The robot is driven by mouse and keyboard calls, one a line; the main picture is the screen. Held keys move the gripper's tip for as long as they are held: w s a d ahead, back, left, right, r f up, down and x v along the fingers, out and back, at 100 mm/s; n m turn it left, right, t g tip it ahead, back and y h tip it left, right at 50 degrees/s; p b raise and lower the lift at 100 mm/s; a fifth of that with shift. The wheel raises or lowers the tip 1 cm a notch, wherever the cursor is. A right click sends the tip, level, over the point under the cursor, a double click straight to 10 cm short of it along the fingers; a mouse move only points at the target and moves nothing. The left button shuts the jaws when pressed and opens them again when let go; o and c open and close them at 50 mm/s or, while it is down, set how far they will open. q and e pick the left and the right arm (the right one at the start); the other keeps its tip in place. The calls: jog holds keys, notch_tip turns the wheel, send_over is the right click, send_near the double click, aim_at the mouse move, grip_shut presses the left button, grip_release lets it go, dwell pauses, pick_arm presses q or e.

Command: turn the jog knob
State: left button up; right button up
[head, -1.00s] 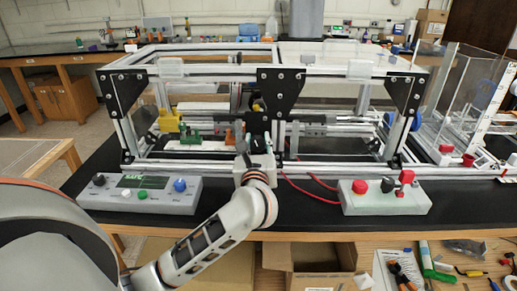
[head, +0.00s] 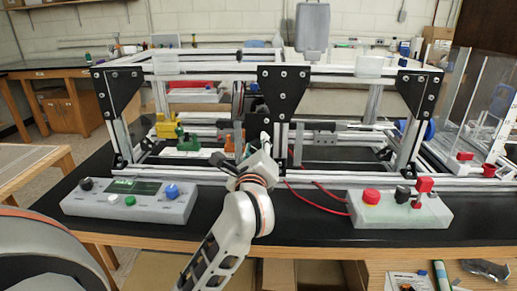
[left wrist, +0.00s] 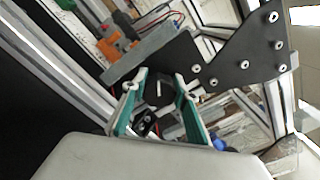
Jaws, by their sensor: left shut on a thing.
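My left gripper (head: 264,140) reaches up to the middle of the extrusion frame, just below the black centre bracket. In the left wrist view its two teal-lined fingers (left wrist: 160,78) stand a little apart. They are shut on a dark, knob-like part with a pale line (left wrist: 160,90), which appears to be the jog knob. In the head view the gripper itself hides that part. My right gripper is in neither view.
A grey console (head: 130,205) with a green display and black and blue knobs sits front left. A switch box (head: 390,212) with red and black controls sits front right. The frame's black bracket (head: 283,90) and a lower rail crowd the gripper. Red cables curve beside it.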

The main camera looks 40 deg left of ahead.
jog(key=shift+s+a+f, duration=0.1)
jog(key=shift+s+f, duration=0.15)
pick_arm(q)
jog(key=o, duration=0.8)
jog(key=shift+o, duration=0.2)
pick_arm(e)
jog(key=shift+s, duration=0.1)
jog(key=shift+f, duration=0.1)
pick_arm(q)
jog(key=v, duration=0.7)
jog(key=shift+s+d, duration=0.15)
jog(key=shift+s, duration=0.1)
